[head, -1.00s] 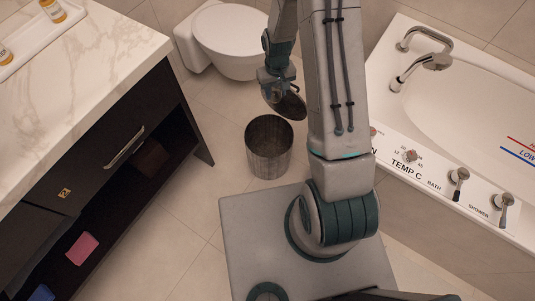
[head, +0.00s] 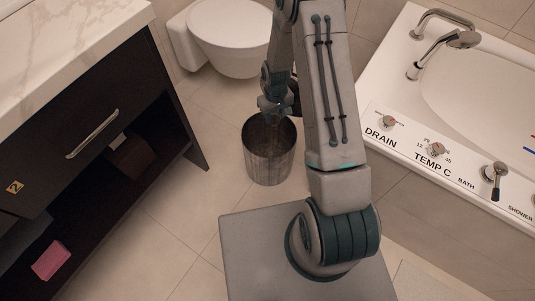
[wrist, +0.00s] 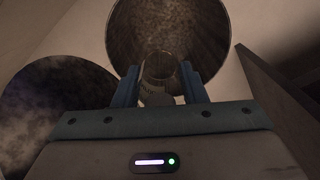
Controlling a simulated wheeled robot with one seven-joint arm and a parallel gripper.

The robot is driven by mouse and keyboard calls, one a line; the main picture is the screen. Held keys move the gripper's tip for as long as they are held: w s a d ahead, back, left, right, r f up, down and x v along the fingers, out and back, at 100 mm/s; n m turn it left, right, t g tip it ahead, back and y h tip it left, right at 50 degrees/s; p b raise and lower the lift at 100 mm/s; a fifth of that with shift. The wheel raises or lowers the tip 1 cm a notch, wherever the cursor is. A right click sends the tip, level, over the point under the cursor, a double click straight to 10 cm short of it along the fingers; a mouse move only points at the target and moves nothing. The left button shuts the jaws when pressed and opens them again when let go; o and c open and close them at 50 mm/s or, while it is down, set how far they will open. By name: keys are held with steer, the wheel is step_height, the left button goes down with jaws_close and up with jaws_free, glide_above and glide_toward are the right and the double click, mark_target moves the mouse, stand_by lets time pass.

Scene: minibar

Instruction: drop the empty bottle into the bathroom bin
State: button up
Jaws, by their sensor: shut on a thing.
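My gripper (wrist: 160,84) is shut on the bottle (wrist: 157,67), a small clear one with a pale label, held between the two blue fingers. In the head view my gripper (head: 271,112) is at the bin's opening, and the bottle cannot be made out there. In the wrist view the bin's round mouth (wrist: 168,22) lies straight beyond the bottle. I cannot tell whether the bottle is below the rim.
A dark vanity cabinet (head: 95,130) with a marble top stands at the left, with a pink folded cloth (head: 51,260) on its lower shelf. A white toilet (head: 230,40) is behind the bin. A bathtub (head: 450,110) with controls is at the right. The tiled floor around the bin is clear.

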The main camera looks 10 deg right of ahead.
mark_target(274, 125)
steer(key=shift+f+b, duration=2)
steer(key=shift+f, duration=1.1)
steer(key=o, duration=1)
step_height(274, 125, up, 14)
steer(key=p, duration=0.4)
steer(key=shift+p, duration=0.3)
